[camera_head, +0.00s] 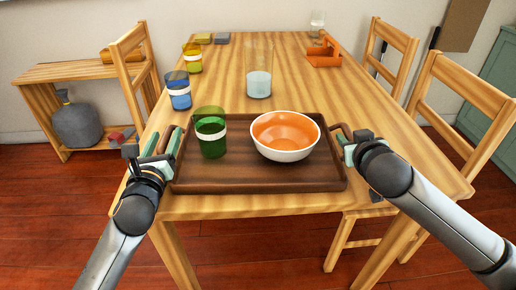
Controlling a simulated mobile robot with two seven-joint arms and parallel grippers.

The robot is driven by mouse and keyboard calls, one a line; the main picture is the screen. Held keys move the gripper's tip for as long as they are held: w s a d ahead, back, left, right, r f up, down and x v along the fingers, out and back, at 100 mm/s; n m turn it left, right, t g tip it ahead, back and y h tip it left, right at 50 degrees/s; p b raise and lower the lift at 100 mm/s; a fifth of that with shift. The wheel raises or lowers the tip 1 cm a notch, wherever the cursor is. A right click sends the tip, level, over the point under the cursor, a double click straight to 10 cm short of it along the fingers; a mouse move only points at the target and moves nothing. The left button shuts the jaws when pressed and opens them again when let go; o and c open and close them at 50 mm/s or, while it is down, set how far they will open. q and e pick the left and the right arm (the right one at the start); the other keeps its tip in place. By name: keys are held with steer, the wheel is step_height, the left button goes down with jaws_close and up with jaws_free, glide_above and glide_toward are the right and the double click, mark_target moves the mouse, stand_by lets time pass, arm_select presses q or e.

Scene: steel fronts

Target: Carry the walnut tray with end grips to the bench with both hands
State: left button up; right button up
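The dark walnut tray (260,182) lies flat on the near end of the wooden table. It holds a green cup (211,138) and a white bowl (287,145) with an orange inside. My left gripper (160,157) is at the tray's left end grip (174,143). My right gripper (347,146) is at the right end grip (343,130). Both fingers' closure around the grips is too small to make out. A low wooden bench (70,73) stands against the wall at the left.
On the table (330,88) stand a blue cup (178,92), a yellow-green cup (192,60), a clear glass (259,75) and an orange caddy (325,53). Wooden chairs flank the table at left (130,65) and right (465,100). A grey jug (76,122) sits under the bench top.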

arm_select(q)
steer(key=c, duration=0.6)
arm_select(e)
jaws_close()
arm_select(q)
steer(key=shift+f, duration=0.1)
jaws_close()
arm_select(e)
steer(key=shift+d, duration=0.1)
arm_select(q)
steer(key=shift+a+f, duration=0.2)
arm_select(e)
steer(key=shift+d, duration=0.15)
arm_select(q)
steer(key=shift+r, duration=0.25)
arm_select(e)
steer(key=shift+w+r, duration=0.1)
steer(key=shift+r, duration=0.15)
